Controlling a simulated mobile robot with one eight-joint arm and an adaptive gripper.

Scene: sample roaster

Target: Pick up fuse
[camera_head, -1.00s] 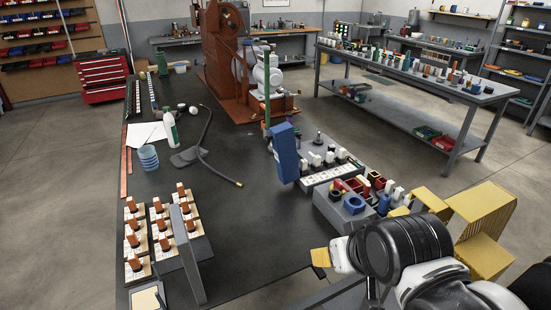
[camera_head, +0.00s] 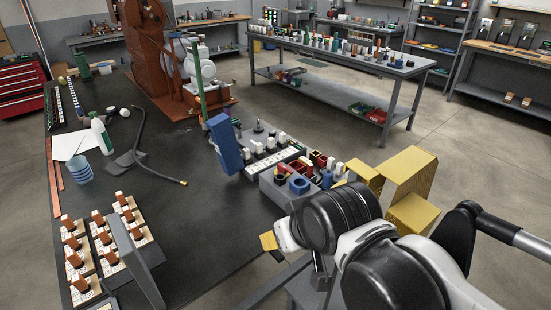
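I cannot single out a fuse for certain. Several small black-and-white upright parts stand on a white strip tray (camera_head: 283,160) at the bench's right side. My gripper (camera_head: 270,246) shows only in part, as a yellow pad and a dark piece at the end of my arm. It is over the bench's right edge, in front of the grey block and apart from it in the picture. My arm hides the rest, so its opening does not show.
A tilted blue block (camera_head: 226,145) stands beside the white strip. Orange-knobbed parts on pale cards (camera_head: 103,240) and a grey panel (camera_head: 137,264) are at front left. A yellow bracket (camera_head: 408,175) is beside my arm. The middle of the dark bench (camera_head: 190,220) is clear.

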